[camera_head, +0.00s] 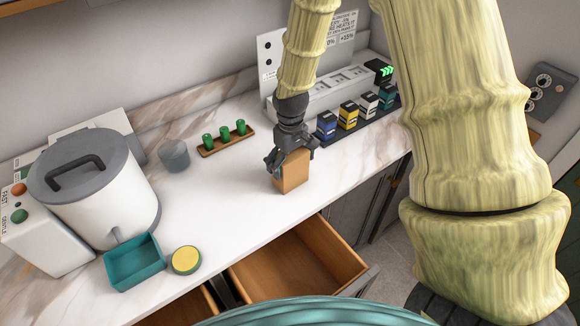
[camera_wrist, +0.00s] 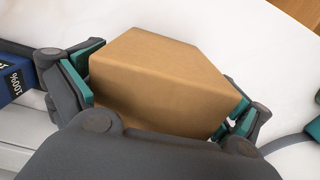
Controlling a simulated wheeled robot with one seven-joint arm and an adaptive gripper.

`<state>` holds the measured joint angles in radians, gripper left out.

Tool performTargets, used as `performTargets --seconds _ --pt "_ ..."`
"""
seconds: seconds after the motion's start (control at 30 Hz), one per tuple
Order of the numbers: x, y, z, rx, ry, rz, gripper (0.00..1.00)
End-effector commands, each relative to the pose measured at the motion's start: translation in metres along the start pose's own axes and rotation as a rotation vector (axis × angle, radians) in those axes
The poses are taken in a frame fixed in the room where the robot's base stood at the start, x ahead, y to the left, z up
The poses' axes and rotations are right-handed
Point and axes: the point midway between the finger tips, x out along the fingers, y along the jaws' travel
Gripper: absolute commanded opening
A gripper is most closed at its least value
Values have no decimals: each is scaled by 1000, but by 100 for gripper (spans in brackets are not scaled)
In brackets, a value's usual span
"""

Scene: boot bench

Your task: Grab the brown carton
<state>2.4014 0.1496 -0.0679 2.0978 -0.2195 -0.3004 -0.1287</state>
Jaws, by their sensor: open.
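The brown carton (camera_head: 292,172) stands upright on the marble counter, near its front edge. My gripper (camera_head: 288,158) is over the carton from above, with its fingers around the carton's upper part. In the wrist view the carton (camera_wrist: 160,85) lies between the teal pads of my gripper (camera_wrist: 160,92). The jaws are open, one finger on each side. The left pad is very close to the carton and the right pad is at its lower right corner; I cannot tell whether either touches. My gripper hides part of the carton's top in the head view.
Several small coloured boxes (camera_head: 348,115) stand on a dark strip behind and right. A wooden rack (camera_head: 226,140) holds green pieces. A white pot (camera_head: 100,195), teal tray (camera_head: 134,262) and yellow-topped round tin (camera_head: 186,260) are at left. A drawer (camera_head: 300,265) is open below the counter.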

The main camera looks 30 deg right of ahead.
Motion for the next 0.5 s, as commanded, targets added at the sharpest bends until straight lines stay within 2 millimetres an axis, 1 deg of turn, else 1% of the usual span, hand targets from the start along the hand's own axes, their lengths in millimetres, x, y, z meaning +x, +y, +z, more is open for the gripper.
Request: performTargets --seconds 0.17,0.2,0.37,0.5 --pt "0 0 0 0 0 0 100" --pt "0 0 0 0 0 0 98" --pt "0 0 0 0 0 0 69" --pt "0 0 0 0 0 0 69"
